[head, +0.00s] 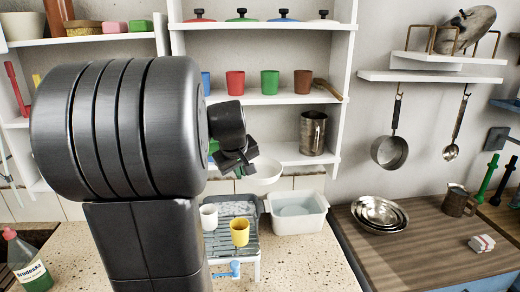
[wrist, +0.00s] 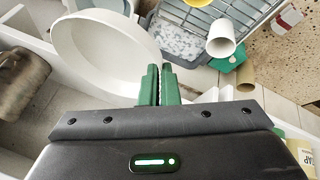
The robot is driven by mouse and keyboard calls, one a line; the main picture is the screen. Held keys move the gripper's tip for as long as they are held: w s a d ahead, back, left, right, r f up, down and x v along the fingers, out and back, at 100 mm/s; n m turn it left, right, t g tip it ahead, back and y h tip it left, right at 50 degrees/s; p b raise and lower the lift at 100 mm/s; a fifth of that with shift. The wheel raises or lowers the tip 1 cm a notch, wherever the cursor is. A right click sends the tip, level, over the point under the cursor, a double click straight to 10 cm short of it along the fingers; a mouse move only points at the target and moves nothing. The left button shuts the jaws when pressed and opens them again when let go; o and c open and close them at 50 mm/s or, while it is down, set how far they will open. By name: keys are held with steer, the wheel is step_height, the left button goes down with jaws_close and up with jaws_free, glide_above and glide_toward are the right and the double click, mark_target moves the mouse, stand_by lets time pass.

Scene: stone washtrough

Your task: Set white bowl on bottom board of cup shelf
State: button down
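The white bowl (head: 264,171) hangs at my gripper (head: 241,168), in front of the bottom board (head: 290,154) of the cup shelf. In the wrist view the bowl (wrist: 105,55) fills the upper left, and the green fingertips (wrist: 159,84) are close together at its right rim, shut on it. The bowl looks empty. Whether it touches the board I cannot tell. A metal mug (head: 313,133) stands on the right part of the bottom board; it also shows at the left of the wrist view (wrist: 20,85). My arm hides the board's left part.
Below are a dish rack (head: 250,252) with a white cup (head: 208,217) and a yellow cup (head: 240,233), and a white basin (head: 297,214). Several coloured cups stand on the middle board (head: 255,99). A pan (head: 390,151) hangs at the right.

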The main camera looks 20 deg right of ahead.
steer(key=w+d+p, duration=0.1)
steer(key=w+d, duration=0.1)
steer(key=w, duration=0.2)
steer(key=w+d+p, duration=0.2)
steer(key=w+d, duration=0.1)
steer(key=w, duration=0.1)
steer(key=w+d+p, duration=0.1)
steer(key=w+d, duration=0.1)
steer(key=w, duration=0.2)
steer(key=shift+w+d, duration=0.15)
steer(key=shift+w, duration=0.25)
steer(key=w, duration=0.1)
steer(key=w+d+p, duration=0.1)
steer(key=w+p, duration=0.1)
steer(key=shift+w+d, duration=0.1)
steer(key=shift+d, duration=0.25)
steer(key=shift+f, duration=0.6)
steer(key=shift+a+f, duration=0.15)
steer(key=shift+f, duration=0.2)
steer(key=c, duration=1.7)
jaws_free()
